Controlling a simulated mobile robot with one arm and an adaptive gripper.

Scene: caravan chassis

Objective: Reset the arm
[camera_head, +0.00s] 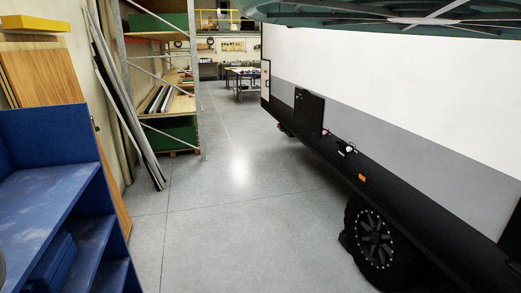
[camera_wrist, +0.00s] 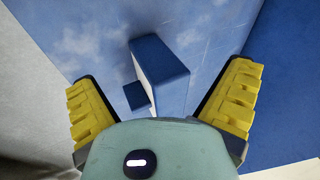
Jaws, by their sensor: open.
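My gripper (camera_wrist: 165,100) shows in the wrist view with its two yellow ribbed fingers spread wide apart. It is open and nothing is between the fingers. Beyond it is a blue worn surface with a raised blue block (camera_wrist: 160,72) on it. My gripper looks apart from the block, but the exact gap is hard to tell. My arm and gripper do not show in the head view.
A blue shelf unit (camera_head: 45,175) stands at the left, beside wooden boards (camera_head: 42,75). A storage rack (camera_head: 165,85) is behind. The white and grey caravan (camera_head: 390,85) with a black wheel (camera_head: 372,240) fills the right. The grey floor (camera_head: 235,205) between is clear.

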